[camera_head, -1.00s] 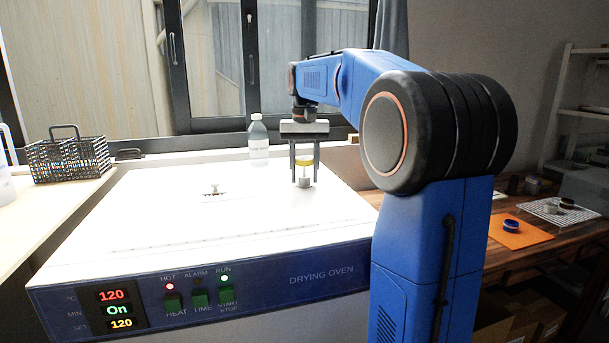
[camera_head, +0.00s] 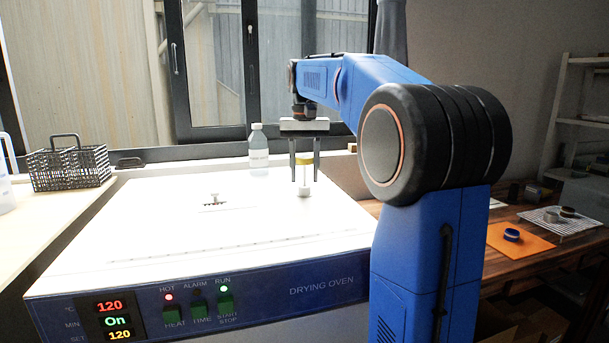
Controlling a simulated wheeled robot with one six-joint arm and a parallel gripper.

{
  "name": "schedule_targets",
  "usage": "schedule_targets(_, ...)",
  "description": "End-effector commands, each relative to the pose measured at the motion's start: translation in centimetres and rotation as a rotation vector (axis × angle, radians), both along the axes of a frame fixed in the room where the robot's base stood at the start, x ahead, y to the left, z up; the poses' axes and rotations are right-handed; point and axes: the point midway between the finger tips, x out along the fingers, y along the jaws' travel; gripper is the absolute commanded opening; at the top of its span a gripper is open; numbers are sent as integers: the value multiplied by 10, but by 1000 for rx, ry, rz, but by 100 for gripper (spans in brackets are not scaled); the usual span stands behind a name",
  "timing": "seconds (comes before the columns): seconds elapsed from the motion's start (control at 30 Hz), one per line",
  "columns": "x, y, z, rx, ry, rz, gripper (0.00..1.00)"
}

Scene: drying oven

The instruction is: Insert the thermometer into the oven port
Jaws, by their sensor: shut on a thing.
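The thermometer, with a yellow head (camera_head: 304,158) and a thin pale stem below it, stands upright between the fingers of my gripper (camera_head: 304,168). My gripper points straight down over the right part of the oven top and is shut on the thermometer. A short white cylinder (camera_head: 304,191) sits on the oven top directly below; I cannot tell whether the stem's tip is still inside it. The drying oven (camera_head: 150,222) has a small raised fitting (camera_head: 214,201) on its white top, left of my gripper. It may be the port; its opening is too small to make out.
A clear bottle (camera_head: 258,152) stands behind, left of my gripper. A black wire basket (camera_head: 70,167) sits on the left bench. An orange mat (camera_head: 520,240) with a blue ring lies on the wooden table at right. The oven top between fitting and cylinder is clear.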

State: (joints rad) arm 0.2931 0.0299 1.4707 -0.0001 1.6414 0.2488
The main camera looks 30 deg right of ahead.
Motion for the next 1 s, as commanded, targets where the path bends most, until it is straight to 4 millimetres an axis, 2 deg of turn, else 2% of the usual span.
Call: schedule_targets(1.0, 0, 0, 31, -1, -1, 0, 17)
